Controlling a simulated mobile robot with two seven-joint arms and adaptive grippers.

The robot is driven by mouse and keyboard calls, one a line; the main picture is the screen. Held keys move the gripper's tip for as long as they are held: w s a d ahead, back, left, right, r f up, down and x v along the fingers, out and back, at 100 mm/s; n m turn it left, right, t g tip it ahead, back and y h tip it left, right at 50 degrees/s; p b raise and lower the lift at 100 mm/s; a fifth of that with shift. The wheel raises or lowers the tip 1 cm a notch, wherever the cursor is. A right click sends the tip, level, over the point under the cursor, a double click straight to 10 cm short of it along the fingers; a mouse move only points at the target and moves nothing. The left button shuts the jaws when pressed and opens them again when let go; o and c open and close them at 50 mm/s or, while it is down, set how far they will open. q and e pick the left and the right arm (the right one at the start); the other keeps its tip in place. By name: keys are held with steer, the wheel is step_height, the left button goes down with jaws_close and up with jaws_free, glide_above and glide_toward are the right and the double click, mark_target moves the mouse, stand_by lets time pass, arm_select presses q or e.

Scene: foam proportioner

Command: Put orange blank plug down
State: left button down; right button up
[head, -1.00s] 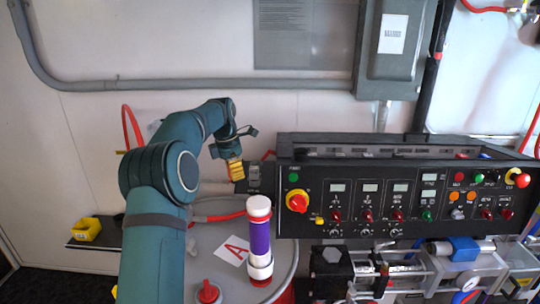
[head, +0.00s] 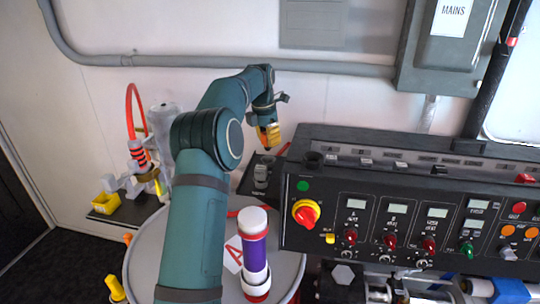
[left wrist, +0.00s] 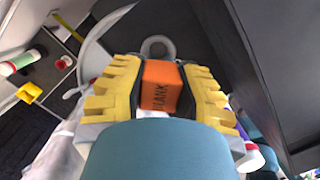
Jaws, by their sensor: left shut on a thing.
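The orange blank plug (left wrist: 161,86) shows in the left wrist view as an orange block marked BLANK. My left gripper (left wrist: 160,82) is shut on it, with a yellow ridged finger at each side. In the head view my left gripper (head: 268,136) is small and points down beside the left end of the black control panel (head: 400,200). The plug cannot be made out clearly there. My right gripper is not in view.
A purple and white cylinder (head: 254,255) stands on the grey drum top (head: 150,255) beside a card with a red A (head: 234,252). A yellow bin (head: 106,203) sits on a dark shelf at left. Small grey parts (head: 261,174) lie below my gripper.

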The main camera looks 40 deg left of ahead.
mark_target(264, 134)
arm_select(q)
steer(key=shift+w+f, duration=0.1)
steer(key=shift+f, duration=2.3)
steer(key=shift+f+b, duration=0.1)
steer(key=shift+b, duration=0.2)
steer(key=c, duration=0.8)
jaws_free()
steer(key=shift+f, duration=0.1)
steer(key=r, duration=0.4)
steer(key=s+r+p, duration=0.1)
steer(key=r, duration=0.3)
steer(key=r+p, duration=0.1)
steer(key=r, duration=0.3)
steer(key=shift+s+a+r, duration=0.2)
steer(key=shift+s+a, duration=0.05)
steer(key=shift+s, duration=0.1)
